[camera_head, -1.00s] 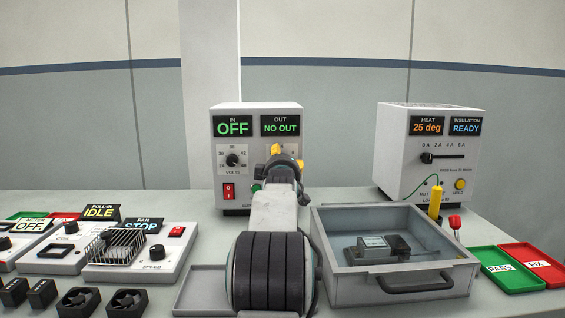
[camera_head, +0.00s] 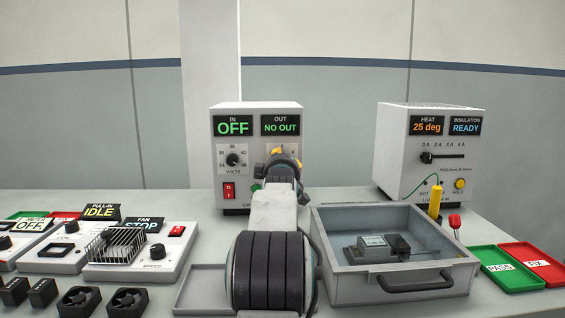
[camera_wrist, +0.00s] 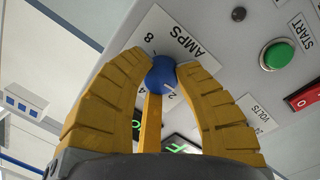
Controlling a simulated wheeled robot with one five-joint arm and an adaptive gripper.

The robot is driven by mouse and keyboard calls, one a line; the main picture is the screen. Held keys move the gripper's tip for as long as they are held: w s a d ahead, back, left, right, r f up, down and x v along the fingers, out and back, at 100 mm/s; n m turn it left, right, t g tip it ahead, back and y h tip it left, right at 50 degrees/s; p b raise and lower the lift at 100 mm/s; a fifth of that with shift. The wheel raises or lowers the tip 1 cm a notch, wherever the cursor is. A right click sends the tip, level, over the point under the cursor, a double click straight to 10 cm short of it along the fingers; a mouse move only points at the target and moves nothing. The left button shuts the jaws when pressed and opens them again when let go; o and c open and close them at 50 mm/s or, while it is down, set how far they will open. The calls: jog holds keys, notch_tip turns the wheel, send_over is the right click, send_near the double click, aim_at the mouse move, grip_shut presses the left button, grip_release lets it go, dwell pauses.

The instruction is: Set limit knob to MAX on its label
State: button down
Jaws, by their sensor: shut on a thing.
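The limit knob (camera_wrist: 161,75) is a blue round knob on a white AMPS label (camera_wrist: 190,38) in the wrist view. A pale line on the knob points toward the lower right, near the 2. The 8 shows above the knob; I cannot make out a MAX mark. My gripper (camera_wrist: 162,78) has its yellow fingers closed around the knob from both sides. In the head view my gripper (camera_head: 281,155) is at the front of the middle supply box (camera_head: 257,118), hiding the knob and most of its label.
The box's displays read OFF (camera_head: 233,126) and NO OUT (camera_head: 280,126). Beside the knob are a green START button (camera_wrist: 277,55) and a red switch (camera_wrist: 306,94). A grey open drawer (camera_head: 385,285) stands right of my arm, and a fan panel (camera_head: 140,255) left.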

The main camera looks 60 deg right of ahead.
jog(key=shift+f+m, duration=0.15)
jog(key=shift+m, duration=0.25)
jog(key=shift+m+b, duration=0.5)
jog(key=shift+m, duration=2.9)
jog(key=shift+w, duration=0.1)
jog(key=c, duration=1.2)
grip_release()
jog(key=shift+y, duration=0.3)
jog(key=o, duration=0.3)
jog(key=shift+a, duration=0.1)
